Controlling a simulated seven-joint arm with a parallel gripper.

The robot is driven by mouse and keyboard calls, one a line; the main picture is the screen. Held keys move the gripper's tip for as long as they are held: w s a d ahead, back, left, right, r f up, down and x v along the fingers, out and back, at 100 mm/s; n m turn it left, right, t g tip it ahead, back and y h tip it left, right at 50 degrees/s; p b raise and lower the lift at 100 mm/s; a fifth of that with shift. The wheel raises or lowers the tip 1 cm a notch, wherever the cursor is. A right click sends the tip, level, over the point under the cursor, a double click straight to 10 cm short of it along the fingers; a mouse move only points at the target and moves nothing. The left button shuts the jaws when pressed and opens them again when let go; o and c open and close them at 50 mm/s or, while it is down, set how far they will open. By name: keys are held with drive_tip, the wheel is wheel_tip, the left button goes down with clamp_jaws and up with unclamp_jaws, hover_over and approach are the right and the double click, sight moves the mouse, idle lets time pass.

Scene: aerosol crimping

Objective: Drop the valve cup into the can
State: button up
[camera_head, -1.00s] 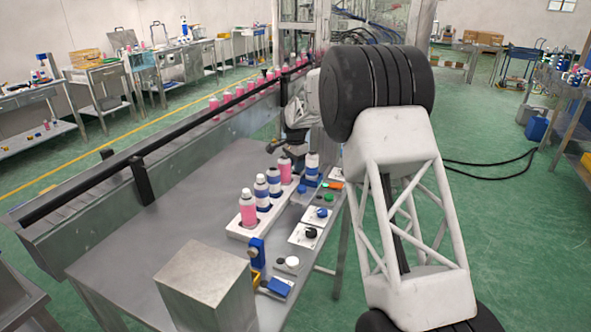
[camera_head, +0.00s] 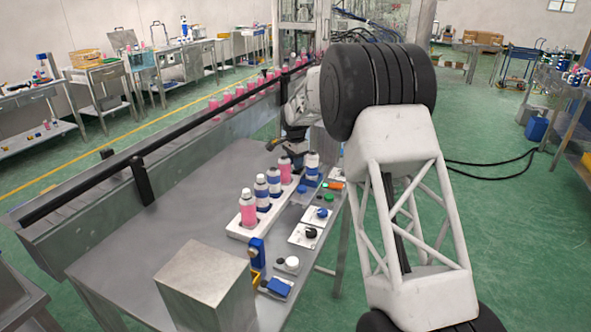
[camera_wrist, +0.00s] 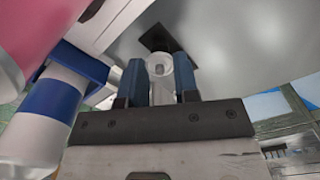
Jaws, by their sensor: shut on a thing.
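My gripper (camera_wrist: 159,68) has two blue fingers shut on a small whitish, round part with a grey centre, which I take as the valve cup (camera_wrist: 159,72). In the head view, my gripper is a small dark shape beyond the row of cans, and the cup cannot be made out. A white rack (camera_head: 238,233) on the table holds pink cans (camera_head: 248,212) and white cans with blue bands (camera_head: 262,190). In the wrist view, a pink can (camera_wrist: 25,25) and a blue-banded can (camera_wrist: 40,120) stand close on the left, apart from the cup. Which can is meant cannot be told.
A metal block (camera_head: 205,285) stands at the near table edge. Small fixtures with knobs (camera_head: 308,234) line the right side. A conveyor with a black rail (camera_head: 100,175) runs along the left, carrying pink cans. The table's middle (camera_head: 170,195) is clear.

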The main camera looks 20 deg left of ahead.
drive_tip(key=shift+r, duration=2)
drive_tip(key=shift+d+r, duration=0.1)
drive_tip(key=shift+r, duration=0.05)
drive_tip(key=shift+d+r, duration=0.6)
drive_tip(key=shift+r, duration=0.25)
wheel_tip(320, 180, up, 9)
hover_over(313, 155)
drive_tip(key=w, duration=0.1)
drive_tip(key=shift+w+a+f, duration=0.1)
drive_tip(key=shift+a+f, duration=0.1)
drive_tip(key=shift+a, duration=0.05)
drive_tip(key=shift+f, duration=0.25)
drive_tip(key=shift+f, duration=1.25)
drive_tip(key=shift+f, duration=0.25)
idle(0.4)
